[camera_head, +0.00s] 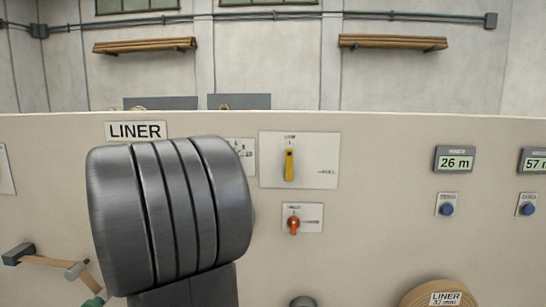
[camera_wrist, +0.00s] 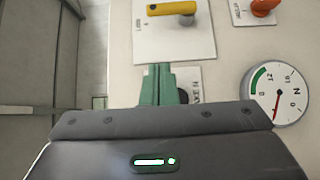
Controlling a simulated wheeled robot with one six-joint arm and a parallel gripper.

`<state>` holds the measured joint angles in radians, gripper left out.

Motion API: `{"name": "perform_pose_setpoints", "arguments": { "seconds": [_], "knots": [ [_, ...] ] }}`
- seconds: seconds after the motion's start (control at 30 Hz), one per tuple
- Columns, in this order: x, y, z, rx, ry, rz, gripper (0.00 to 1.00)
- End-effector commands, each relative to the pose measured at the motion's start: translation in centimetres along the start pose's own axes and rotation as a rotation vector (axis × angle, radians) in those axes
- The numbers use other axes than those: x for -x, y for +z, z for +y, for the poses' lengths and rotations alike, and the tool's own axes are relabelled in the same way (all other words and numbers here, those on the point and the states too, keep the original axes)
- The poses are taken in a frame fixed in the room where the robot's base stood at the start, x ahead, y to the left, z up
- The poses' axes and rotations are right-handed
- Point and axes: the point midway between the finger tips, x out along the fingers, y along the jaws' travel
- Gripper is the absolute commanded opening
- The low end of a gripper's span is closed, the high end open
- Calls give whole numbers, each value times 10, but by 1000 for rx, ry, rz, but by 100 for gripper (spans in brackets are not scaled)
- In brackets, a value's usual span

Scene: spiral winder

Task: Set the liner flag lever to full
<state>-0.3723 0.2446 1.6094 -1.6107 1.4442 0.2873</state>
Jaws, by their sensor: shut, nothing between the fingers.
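A yellow lever (camera_head: 289,165) sits on a white plate (camera_head: 325,146) on the beige panel, right of the LINER sign (camera_head: 136,131). It stands upright, below a small label at the plate's top; another label is at the right. Both are too small to read surely. In the wrist view, which is turned sideways, the yellow lever (camera_wrist: 170,8) lies along the top edge. My gripper (camera_wrist: 160,70) has its green fingers shut and empty, apart from the lever. They overlap a smaller labelled plate (camera_wrist: 193,75). My grey arm hides the gripper in the head view.
An orange knob (camera_head: 293,223) is below the lever plate. A round dial gauge (camera_wrist: 278,93) is at the right of the wrist view. Displays (camera_head: 454,158) and blue buttons (camera_head: 446,208) are farther right. A brown LINER roll (camera_head: 440,290) is at the bottom.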

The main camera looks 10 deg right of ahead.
Motion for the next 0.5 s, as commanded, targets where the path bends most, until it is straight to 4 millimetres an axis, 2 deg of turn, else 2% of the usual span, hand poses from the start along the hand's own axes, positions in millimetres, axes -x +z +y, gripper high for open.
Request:
{"name": "perform_pose_setpoints", "arguments": {
  "seconds": [0.27,0.5],
  "knots": [
    [-6,0,0,1,-2,-1,0],
    [-40,1,1,3,-2,-5,0]
  ]
}}
